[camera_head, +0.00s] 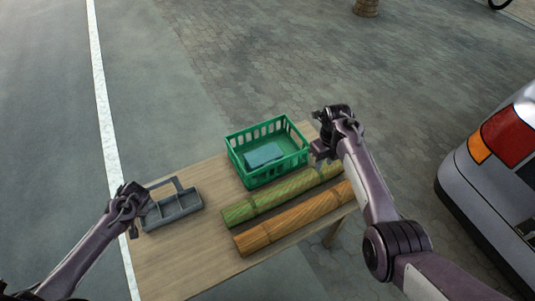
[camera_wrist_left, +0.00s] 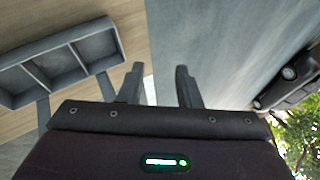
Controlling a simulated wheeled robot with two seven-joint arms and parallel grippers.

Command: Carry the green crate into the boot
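The green crate (camera_head: 262,175) stands upright on the wooden table, with a blue-grey flat item (camera_head: 264,154) inside it. The rear of a silver car (camera_head: 490,165) shows at the right edge; the inside of its boot is out of view. My right gripper (camera_head: 318,152) is at the right side of the crate, close to its rim; whether its fingers touch the crate or are open I cannot tell. My left gripper (camera_head: 137,198) is over the table's left end beside a grey caddy (camera_head: 172,206). Its two fingers stand apart and empty in the left wrist view (camera_wrist_left: 158,82).
A green bamboo-like log (camera_head: 285,193) and an orange-brown one (camera_head: 293,217) lie on the table (camera_head: 185,265) in front of the crate. The caddy also shows in the left wrist view (camera_wrist_left: 60,65). Open paving lies between table and car.

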